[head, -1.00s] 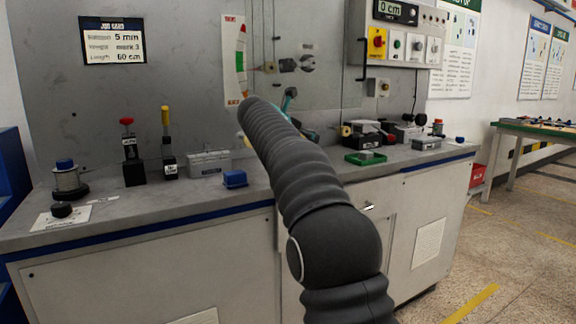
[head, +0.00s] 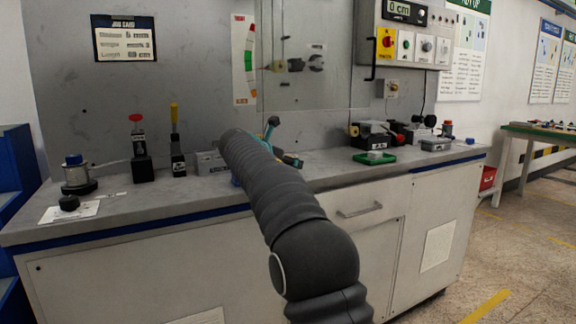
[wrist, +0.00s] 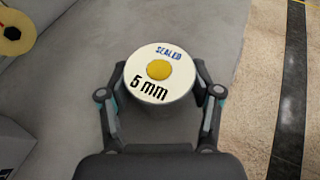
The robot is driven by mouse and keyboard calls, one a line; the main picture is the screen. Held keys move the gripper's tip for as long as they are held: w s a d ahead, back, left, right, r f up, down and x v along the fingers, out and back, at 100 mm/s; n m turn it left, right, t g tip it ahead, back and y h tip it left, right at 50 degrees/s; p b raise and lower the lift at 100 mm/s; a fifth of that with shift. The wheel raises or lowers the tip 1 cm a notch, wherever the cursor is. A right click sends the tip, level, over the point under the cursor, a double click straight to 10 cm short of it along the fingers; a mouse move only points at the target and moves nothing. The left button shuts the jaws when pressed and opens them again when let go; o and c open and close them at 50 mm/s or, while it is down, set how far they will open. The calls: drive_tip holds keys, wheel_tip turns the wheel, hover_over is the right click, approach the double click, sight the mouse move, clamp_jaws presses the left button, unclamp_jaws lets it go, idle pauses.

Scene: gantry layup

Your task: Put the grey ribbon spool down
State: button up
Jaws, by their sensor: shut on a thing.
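My gripper (wrist: 160,75) is shut on a round spool (wrist: 172,55), one finger on each side of it in the wrist view. The spool's pale end face reads "SEALED" and "5 mm" around a yellow centre. Its side shows little, so the ribbon's colour is hard to tell. The grey bench top (wrist: 75,75) lies below it; I cannot tell whether the spool touches it. In the head view my dark arm hides the spool and most of the gripper, with only teal parts showing past it over the bench (head: 125,207).
A red-topped post (head: 140,150), a yellow-handled post (head: 176,145) and a blue-topped spool (head: 77,174) stand on the left of the bench. A green tray (head: 374,158) is at right.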

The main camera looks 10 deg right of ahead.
drive_tip(key=o, duration=1.6)
drive_tip(key=shift+c, duration=0.2)
drive_tip(key=shift+r, duration=0.1)
drive_tip(key=shift+s+a+r, duration=0.1)
drive_tip(key=shift+s+a, duration=0.05)
drive_tip(key=v, duration=1.1)
drive_tip(key=shift+s+a, duration=0.25)
